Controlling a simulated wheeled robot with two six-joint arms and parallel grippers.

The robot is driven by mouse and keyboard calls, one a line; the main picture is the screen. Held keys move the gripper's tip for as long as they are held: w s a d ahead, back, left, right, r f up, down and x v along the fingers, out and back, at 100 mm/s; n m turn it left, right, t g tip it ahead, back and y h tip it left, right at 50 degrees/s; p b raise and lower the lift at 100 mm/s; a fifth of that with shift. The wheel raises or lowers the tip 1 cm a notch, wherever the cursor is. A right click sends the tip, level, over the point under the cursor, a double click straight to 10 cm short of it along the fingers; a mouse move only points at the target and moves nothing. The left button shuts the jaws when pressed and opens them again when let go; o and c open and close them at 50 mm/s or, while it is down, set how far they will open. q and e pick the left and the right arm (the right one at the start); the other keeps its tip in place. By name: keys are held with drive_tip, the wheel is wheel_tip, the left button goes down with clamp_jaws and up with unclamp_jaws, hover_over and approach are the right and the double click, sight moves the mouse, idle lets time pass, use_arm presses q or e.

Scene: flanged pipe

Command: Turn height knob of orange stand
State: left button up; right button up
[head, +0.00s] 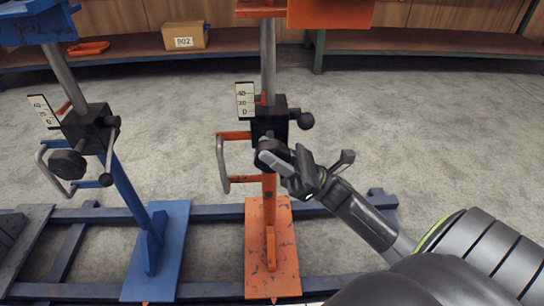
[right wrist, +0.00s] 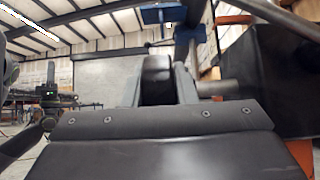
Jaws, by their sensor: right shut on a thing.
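The orange stand (head: 269,215) stands upright in the middle of the head view. Its black clamp block (head: 268,126) sits on the post below a small height scale (head: 245,101). The dark round height knob (head: 268,148) is on the front of the block, partly hidden by my right gripper (head: 276,160). The gripper reaches in from the lower right and is shut on the knob. In the right wrist view the knob (right wrist: 155,78) shows as a dark disc between the fingers.
A black ball-ended lever (head: 306,121) sticks out right of the block, close above my gripper. A grey handle (head: 222,163) is on the left. A blue stand (head: 140,205) stands to the left. Rails run along the floor. A cardboard box (head: 184,36) sits on the back shelf.

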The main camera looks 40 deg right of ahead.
idle(0.3)
drive_tip(key=o, duration=1)
drive_tip(key=p+v, duration=0.1)
drive_tip(key=v, duration=1.6)
drive_tip(key=shift+w+f, duration=0.1)
drive_tip(key=shift+f, duration=0.3)
